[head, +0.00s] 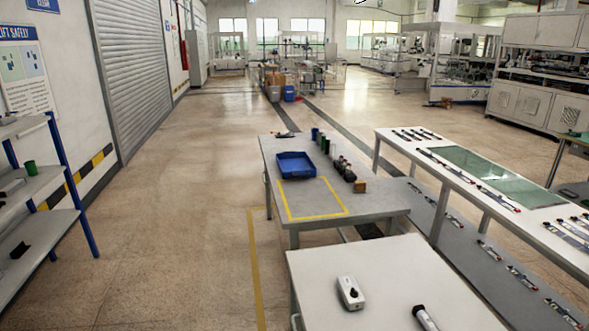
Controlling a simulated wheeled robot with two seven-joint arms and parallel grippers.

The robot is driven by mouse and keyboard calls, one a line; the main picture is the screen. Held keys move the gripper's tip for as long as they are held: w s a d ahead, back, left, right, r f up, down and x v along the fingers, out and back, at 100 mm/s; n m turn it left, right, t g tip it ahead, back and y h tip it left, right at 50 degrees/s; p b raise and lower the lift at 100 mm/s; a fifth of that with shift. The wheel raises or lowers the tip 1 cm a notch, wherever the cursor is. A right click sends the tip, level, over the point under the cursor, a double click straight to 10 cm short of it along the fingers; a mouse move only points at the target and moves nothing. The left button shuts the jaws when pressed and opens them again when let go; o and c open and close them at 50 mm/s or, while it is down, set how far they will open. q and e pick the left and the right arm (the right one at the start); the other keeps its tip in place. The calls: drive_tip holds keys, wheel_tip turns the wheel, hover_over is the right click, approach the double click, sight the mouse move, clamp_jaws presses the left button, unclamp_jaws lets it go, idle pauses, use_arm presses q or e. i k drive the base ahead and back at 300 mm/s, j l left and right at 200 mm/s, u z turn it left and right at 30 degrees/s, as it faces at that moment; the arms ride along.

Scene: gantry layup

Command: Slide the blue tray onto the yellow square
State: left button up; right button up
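The blue tray (296,172) is a shallow open box that looks empty. It lies flat on the grey table in the middle distance. The yellow square (318,217) is a taped outline on the same tabletop, on the near side of the tray. The tray's near edge is at the square's far line; I cannot tell whether it overlaps the line. The inside of the square is bare. Neither of my grippers shows in the head view.
Several dark and green cylinders and a brown block (360,186) line the grey table's (375,203) right side. A nearer pale table (400,270) holds a white device (350,293) and a black-and-white cylinder (425,318). A long white bench (470,185) stands right. Floor at left is clear.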

sight(292, 164)
drive_tip(key=i+j+u, duration=0.1)
drive_tip(key=i+j, duration=0.2)
drive_tip(key=j, duration=0.25)
drive_tip(key=i+j+u, duration=0.1)
drive_tip(key=i+j, duration=0.25)
drive_tip(key=j, duration=0.2)
drive_tip(key=i+j+u, duration=0.1)
drive_tip(key=i+j, duration=0.25)
drive_tip(key=j, duration=0.15)
drive_tip(key=i+j, duration=0.1)
drive_tip(key=i, duration=0.75)
drive_tip(key=i+j, duration=0.15)
drive_tip(key=i, duration=0.7)
drive_tip(key=i+j+z, duration=0.15)
drive_tip(key=i+z, duration=0.25)
drive_tip(key=i, duration=0.15)
drive_tip(key=i+j+z, duration=0.8)
drive_tip(key=i, duration=0.15)
